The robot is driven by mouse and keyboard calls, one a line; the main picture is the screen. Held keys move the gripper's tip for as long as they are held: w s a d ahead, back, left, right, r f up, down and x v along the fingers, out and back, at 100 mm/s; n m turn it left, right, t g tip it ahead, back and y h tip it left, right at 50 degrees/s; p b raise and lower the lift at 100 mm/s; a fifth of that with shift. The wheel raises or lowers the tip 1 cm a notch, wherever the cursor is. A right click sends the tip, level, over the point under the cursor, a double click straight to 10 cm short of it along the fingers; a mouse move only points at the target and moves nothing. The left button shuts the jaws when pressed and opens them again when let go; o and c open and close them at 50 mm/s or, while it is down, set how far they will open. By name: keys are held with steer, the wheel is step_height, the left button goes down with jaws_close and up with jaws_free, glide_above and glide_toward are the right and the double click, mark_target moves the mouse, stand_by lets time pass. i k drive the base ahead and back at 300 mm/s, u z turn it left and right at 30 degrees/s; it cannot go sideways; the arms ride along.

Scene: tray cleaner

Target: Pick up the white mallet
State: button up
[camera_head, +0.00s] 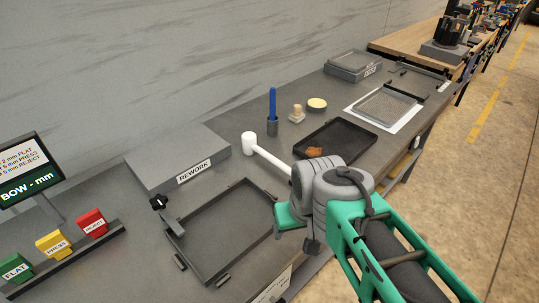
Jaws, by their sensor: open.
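The white mallet (268,157) is on the grey bench, between the REWORK block and the dark tray. Its thick head (249,143) is at the upper left, and its handle slants down to the right. The handle's far end is hidden behind my grey wrist. My gripper (290,218) is only partly seen below the wrist, down and right of the mallet head. Its jaws are open, but the fingertips are hard to make out. I see nothing held, and I cannot tell the gap to the handle.
A REWORK block (178,155) stands left of the mallet. An empty framed tray fixture (222,228) lies in front. A dark tray (352,138) with a brown piece is at the right. A blue-handled tool in a cup (272,112) and a brush (297,114) stand behind.

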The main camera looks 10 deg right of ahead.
mark_target(250, 147)
steer(key=u, duration=4.05)
steer(key=k, duration=1.9)
steer(key=z, duration=0.3)
